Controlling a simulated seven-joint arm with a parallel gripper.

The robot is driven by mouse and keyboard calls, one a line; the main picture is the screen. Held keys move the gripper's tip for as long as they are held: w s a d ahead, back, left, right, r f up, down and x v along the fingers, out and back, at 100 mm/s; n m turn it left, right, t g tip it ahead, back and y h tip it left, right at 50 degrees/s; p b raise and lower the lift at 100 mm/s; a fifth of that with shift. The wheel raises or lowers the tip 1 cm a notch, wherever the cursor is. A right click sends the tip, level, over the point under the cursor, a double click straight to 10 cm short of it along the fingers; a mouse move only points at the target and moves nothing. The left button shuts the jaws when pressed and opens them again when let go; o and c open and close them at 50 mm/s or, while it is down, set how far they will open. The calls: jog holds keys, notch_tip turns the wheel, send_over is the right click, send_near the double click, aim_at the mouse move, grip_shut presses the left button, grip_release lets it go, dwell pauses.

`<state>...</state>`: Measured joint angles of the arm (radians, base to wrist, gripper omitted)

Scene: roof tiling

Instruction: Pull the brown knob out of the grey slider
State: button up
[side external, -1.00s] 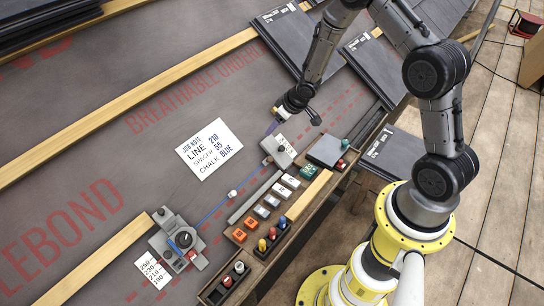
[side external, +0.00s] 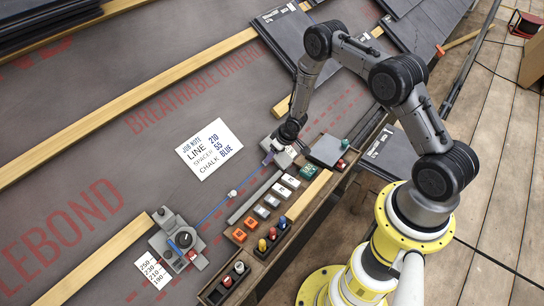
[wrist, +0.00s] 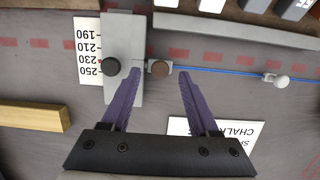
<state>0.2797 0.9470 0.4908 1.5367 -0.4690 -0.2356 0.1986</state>
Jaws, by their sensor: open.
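The grey slider (wrist: 123,35) lies over a white scale card in the wrist view, with a black knob (wrist: 112,67) on it. The brown knob (wrist: 159,69) sits at the slider's right side, beside the blue line. My gripper (wrist: 159,76) is open, with its purple fingers apart. In the wrist view, one fingertip overlaps the slider's edge and the other is right of the brown knob, so the knob appears between them. I cannot tell the height gap. In the side view my gripper (side external: 270,157) is at the slider (side external: 284,159), and the brown knob is not discernible.
A blue string (side external: 214,210) runs from the slider to a grey block with a dial (side external: 181,239). A white peg (wrist: 281,81) stands on the string. Trays with coloured blocks (side external: 265,212) line the right edge. A note card (side external: 209,149) lies left of the slider.

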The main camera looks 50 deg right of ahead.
jog(key=shift+x, duration=0.95)
jog(key=shift+r, duration=0.1)
grip_shut()
dwell(0.7)
